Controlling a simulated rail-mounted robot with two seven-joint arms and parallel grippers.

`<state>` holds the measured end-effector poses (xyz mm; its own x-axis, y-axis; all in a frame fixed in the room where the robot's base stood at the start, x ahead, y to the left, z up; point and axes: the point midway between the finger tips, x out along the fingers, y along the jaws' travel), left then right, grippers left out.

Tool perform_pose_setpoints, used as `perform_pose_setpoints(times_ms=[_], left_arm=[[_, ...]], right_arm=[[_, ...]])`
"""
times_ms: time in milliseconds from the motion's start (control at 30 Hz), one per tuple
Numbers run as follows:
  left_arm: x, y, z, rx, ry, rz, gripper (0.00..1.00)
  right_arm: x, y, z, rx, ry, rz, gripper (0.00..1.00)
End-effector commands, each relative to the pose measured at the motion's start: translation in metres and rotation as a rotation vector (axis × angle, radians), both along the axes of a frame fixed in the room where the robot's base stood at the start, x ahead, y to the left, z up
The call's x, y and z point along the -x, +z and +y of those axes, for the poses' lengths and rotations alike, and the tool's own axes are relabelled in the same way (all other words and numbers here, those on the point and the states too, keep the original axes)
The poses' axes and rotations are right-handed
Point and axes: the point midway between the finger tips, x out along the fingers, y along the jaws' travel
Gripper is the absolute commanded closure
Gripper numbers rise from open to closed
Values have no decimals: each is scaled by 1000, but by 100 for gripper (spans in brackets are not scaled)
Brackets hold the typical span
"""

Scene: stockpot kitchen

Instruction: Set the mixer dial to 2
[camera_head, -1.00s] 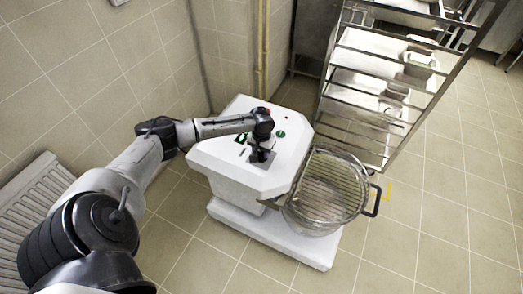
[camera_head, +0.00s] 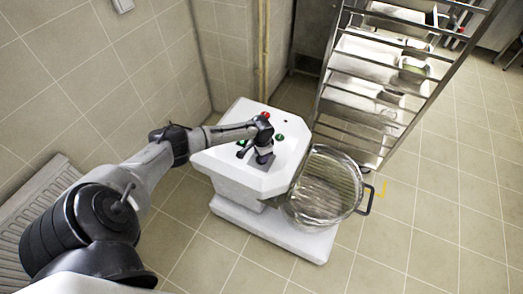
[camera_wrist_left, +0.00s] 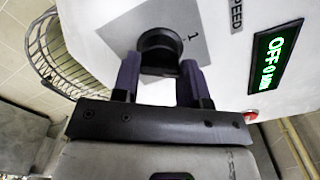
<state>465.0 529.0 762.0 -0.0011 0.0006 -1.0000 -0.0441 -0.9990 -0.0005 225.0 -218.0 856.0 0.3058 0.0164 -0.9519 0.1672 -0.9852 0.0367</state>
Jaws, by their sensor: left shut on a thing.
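The mixer (camera_head: 225,175) is a white machine standing on the tiled floor, with a wire-guarded bowl (camera_head: 325,190) on its right side. In the left wrist view the dial (camera_wrist_left: 158,42) is a black round knob on a grey plate (camera_wrist_left: 196,52) marked with a "1"; other marks are hidden. My left gripper (camera_wrist_left: 158,72) has one finger on each side of the knob and is shut on it. In the head view the left gripper (camera_head: 263,157) is down at the mixer's top panel and hides the dial. My right gripper is not in view.
A "SPEED" label (camera_wrist_left: 236,15) and a green-lit display reading "OFF" (camera_wrist_left: 273,58) sit beside the dial. A red button (camera_head: 265,115) and green buttons (camera_head: 279,137) are on the panel. A metal rack (camera_head: 385,85) stands behind right.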

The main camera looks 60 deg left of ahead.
Motion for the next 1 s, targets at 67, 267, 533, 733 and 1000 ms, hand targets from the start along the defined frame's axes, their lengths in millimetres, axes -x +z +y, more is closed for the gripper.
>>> perform_pose_setpoints(times_ms=[67,267,533,733,1000], left_arm=[[0,2,-1,2,-65,0,84],[0,1,0,1,-214,-1,84],[-1,0,-1,1,-348,-1,84],[-1,0,-1,2,-397,-2,84],[-1,0,-1,2,-414,-2,84]], right_arm=[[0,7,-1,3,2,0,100],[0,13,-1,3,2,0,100],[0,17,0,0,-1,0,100],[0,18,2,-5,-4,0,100],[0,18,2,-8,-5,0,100]])
